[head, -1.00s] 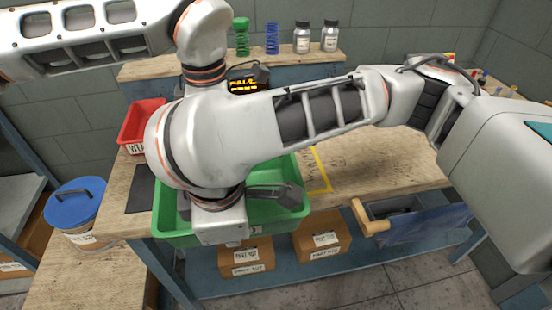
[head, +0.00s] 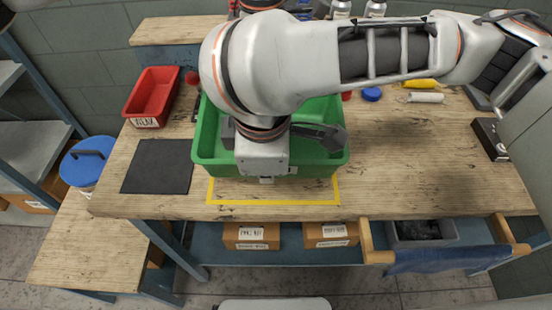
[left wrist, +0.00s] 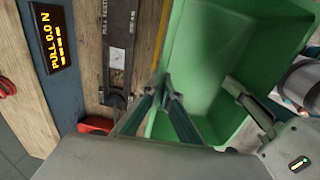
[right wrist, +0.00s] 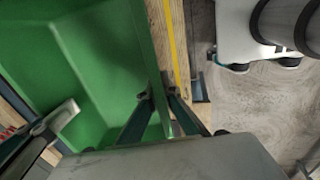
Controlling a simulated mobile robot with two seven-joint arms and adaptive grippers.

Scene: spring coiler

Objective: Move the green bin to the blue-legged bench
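The green bin (head: 318,162) is on or just above the wooden-topped bench (head: 420,190) with blue legs, over the yellow tape rectangle (head: 275,202). Its front is slightly behind the front tape line; I cannot tell whether it fully rests. In the right wrist view, the fingers of my right gripper (right wrist: 163,97) straddle the rim of the bin (right wrist: 95,60) at its near side. In the left wrist view, my left gripper (left wrist: 163,95) has its fingers on both sides of the bin's far rim. Both look closed on the rim. My right arm hides part of the bin in the head view.
A red tray (head: 152,95) and a black mat (head: 158,167) lie left of the bin. A pull tester display (left wrist: 53,38) stands behind it. A blue-lidded bucket (head: 85,160) is at left. The right benchtop is mostly clear.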

